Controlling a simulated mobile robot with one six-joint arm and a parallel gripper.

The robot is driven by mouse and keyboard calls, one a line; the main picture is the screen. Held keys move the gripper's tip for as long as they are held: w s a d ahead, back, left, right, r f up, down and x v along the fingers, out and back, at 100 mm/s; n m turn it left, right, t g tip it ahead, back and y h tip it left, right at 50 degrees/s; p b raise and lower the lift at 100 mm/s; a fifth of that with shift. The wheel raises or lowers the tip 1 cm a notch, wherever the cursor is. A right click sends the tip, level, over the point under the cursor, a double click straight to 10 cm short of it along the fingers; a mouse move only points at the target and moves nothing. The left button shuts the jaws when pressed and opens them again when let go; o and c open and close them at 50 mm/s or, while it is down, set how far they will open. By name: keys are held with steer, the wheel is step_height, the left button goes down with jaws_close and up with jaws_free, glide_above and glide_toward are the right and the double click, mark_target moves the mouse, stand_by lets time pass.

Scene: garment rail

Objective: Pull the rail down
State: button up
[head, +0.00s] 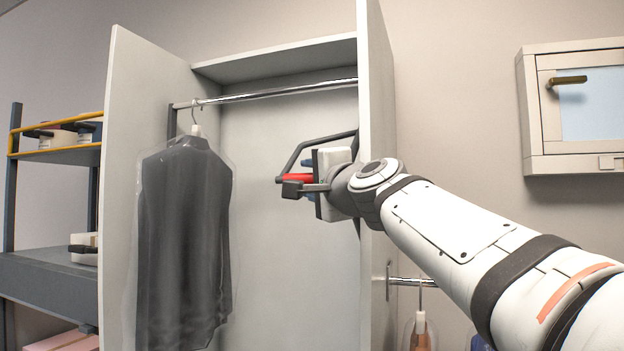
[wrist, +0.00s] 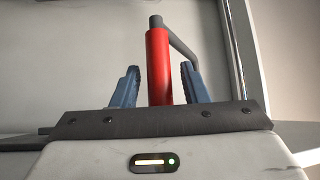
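The chrome rail (head: 285,91) runs high across the open grey wardrobe. A dark bent rod reaches from beside the right panel to a red handle (head: 298,178). The handle also shows in the wrist view (wrist: 159,70), upright with the dark rod bending off its top to the right. The gripper is open. The rod's far end is hidden behind my arm and the panel.
A dark garment in a clear cover (head: 185,235) hangs from the rail's left end. The wardrobe's right panel (head: 377,80) stands close to my wrist. A shelf unit (head: 50,270) stands at left, and a wall cabinet (head: 535,110) hangs at right. A lower rail (head: 407,281) holds hangers.

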jaws_close()
steer(key=shift+f, duration=0.2)
stand_by(0.3)
